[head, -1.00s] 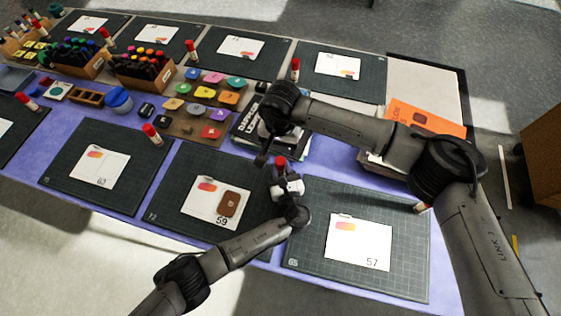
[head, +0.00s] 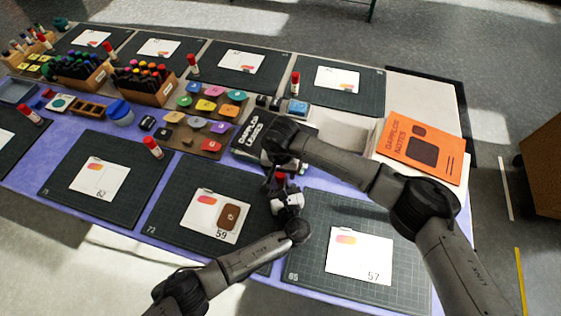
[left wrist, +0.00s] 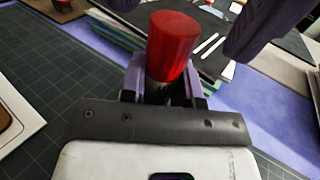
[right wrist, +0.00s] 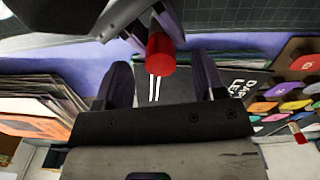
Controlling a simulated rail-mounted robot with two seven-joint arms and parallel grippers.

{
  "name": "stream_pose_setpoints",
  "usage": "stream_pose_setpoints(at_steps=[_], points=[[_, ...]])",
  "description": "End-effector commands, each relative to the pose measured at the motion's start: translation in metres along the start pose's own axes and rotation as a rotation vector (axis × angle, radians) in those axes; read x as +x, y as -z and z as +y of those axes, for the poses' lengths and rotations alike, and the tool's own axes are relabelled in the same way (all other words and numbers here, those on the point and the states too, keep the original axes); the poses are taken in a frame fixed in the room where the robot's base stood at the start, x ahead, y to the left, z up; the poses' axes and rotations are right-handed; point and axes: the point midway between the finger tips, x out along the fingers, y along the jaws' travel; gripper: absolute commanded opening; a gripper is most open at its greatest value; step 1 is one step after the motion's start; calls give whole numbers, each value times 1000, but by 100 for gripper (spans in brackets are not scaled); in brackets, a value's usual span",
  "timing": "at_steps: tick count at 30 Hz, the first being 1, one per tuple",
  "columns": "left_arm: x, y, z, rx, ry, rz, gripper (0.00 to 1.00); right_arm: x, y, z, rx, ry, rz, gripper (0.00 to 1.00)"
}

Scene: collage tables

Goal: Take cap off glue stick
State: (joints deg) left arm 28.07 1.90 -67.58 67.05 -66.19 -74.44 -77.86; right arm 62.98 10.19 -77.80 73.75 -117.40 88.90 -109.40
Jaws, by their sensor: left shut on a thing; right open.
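The glue stick's red cap (left wrist: 173,45) stands up out of my left gripper (left wrist: 165,85), which is shut on the glue stick's body below the cap. In the head view the red cap (head: 280,180) shows above my left gripper (head: 285,200). My right gripper (right wrist: 160,85) is open, and its two fingers stand apart on either side of the cap (right wrist: 160,54) as seen in the right wrist view. The cap appears beyond the fingertips, and I cannot tell whether they touch it. The cap is on the glue stick; most of the body is hidden by the left fingers.
A black book (head: 255,135) lies behind the grippers. An orange notebook (head: 420,145) tops a stack at the right. Cutting mats (head: 320,210) with cards lie in front. Other red-capped glue sticks (head: 153,147) stand around the table. A marker box (head: 145,85) is at the back left.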

Motion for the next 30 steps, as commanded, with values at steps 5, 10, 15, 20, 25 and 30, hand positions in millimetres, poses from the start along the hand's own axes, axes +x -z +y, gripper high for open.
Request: stream_pose_setpoints(at_steps=[5, 10, 15, 20, 25, 30], points=[[0, 0, 0, 0, 0, 0, 0, 14, 0, 0, -1, 1, -1, 64], [0, 0, 0, 0, 0, 0, 0, 19, 0, 0, -1, 1, 0, 64], [0, 0, 0, 0, 0, 0, 0, 20, 0, 0, -1, 1, 0, 64], [0, 0, 0, 0, 0, 0, 0, 19, 0, 0, -1, 1, 0, 59], [0, 0, 0, 0, 0, 0, 0, 19, 0, 0, -1, 1, 0, 43], [0, 0, 0, 0, 0, 0, 0, 19, 0, 0, -1, 1, 0, 26]])
